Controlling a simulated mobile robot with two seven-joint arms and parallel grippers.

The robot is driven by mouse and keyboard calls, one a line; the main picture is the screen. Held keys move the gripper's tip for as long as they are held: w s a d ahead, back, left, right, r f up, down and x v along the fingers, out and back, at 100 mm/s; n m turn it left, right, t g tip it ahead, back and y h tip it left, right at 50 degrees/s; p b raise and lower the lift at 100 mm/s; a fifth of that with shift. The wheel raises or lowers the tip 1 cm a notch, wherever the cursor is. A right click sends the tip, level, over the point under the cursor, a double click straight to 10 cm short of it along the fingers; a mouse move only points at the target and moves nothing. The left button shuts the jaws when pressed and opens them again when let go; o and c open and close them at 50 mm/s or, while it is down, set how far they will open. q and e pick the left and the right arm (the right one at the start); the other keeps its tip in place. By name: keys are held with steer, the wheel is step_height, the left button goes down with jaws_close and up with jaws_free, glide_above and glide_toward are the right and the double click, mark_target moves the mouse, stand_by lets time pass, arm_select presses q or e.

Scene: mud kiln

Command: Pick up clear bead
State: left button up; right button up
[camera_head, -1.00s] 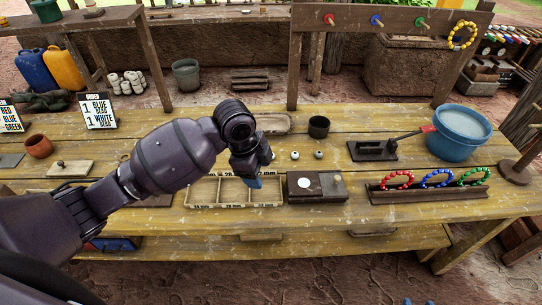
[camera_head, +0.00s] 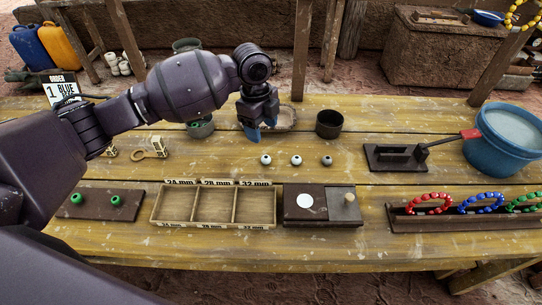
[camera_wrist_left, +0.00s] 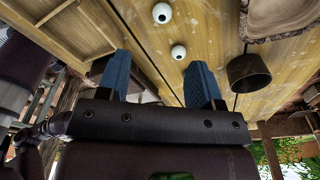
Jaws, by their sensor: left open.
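I cannot tell which is clear. My left gripper (camera_head: 262,128) points down, just behind the left bead and apart from it. In the left wrist view its blue fingers (camera_wrist_left: 160,62) are spread with nothing held. That view shows two beads, a nearer one (camera_wrist_left: 179,52) and a farther one (camera_wrist_left: 162,13), beyond the fingertips. My right gripper is not in view.
A three-compartment sorting box (camera_head: 161,206) and a dark block with a white disc (camera_head: 320,217) stand in front of the beads. A dark cup (camera_head: 329,130) and shallow tray (camera_head: 289,124) stand behind. A blue bucket (camera_head: 491,160) is at right. The table around the beads is clear.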

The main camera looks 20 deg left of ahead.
arm_select(q)
steer(key=f, duration=0.1)
glide_above(265, 157)
step_height(265, 157, down, 4)
steer(key=shift+a+f+b, duration=0.1)
steer(key=shift+f+b, duration=0.15)
steer(key=shift+b, duration=0.2)
steer(key=shift+f, duration=0.35)
step_height(265, 157, down, 4)
steer(key=shift+w+f+b, duration=0.1)
steer(key=shift+b, duration=0.4)
steer(key=shift+f, duration=0.35)
steer(key=c, duration=0.9)
steer(key=shift+c, duration=0.4)
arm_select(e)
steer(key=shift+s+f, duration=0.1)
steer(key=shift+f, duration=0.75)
